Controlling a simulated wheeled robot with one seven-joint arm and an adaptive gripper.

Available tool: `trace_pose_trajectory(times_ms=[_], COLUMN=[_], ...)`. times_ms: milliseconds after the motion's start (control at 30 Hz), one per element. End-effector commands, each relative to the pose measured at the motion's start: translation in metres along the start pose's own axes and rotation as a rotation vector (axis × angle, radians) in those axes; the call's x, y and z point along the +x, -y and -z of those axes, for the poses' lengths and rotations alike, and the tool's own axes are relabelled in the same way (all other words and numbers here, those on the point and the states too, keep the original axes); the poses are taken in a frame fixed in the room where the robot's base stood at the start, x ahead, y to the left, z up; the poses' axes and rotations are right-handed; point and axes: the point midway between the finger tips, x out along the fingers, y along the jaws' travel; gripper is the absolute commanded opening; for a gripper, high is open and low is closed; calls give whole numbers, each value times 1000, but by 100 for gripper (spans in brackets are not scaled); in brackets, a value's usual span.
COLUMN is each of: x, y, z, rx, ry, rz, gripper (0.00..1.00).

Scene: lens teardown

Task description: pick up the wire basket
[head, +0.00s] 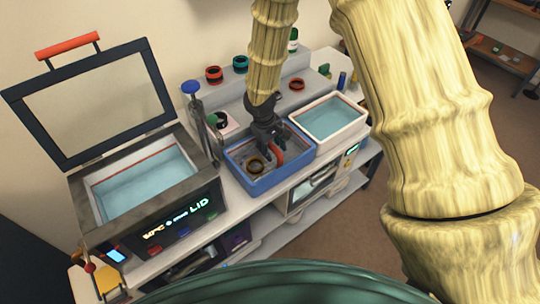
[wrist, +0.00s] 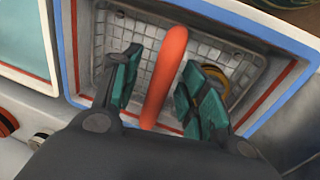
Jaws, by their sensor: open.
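The wire basket (wrist: 113,33) sits inside a blue-rimmed bin (head: 233,163). The wrist view shows its pale mesh floor and walls and its thick orange handle (wrist: 166,72). The handle also shows in the head view (head: 277,159). My gripper (wrist: 160,92) is open above the basket, with its teal finger pads on either side of the handle. I see a gap between the handle and each pad. In the head view my gripper (head: 268,147) reaches down into the bin and hides part of the basket. A dark ring with a brass tone (head: 257,165) lies in the basket.
A water-filled tank with a raised lid (head: 145,183) stands left of the bin. A white tub of water (head: 329,119) adjoins it on the right. A blue-knobbed lever (head: 191,88) rises between tank and bin. Coloured rings (head: 214,74) sit on the shelf behind.

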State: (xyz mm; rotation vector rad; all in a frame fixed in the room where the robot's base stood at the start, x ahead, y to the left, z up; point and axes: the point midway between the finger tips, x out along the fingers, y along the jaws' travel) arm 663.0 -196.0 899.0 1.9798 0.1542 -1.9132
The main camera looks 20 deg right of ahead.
Motion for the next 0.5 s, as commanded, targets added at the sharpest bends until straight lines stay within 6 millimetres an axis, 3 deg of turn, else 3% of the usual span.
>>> trace_pose_trajectory(times_ms=[267,500], x=[2,2], y=[0,0], z=[0,0], rx=[0,0], ry=[0,0], rz=[0,0], gripper=[43,2])
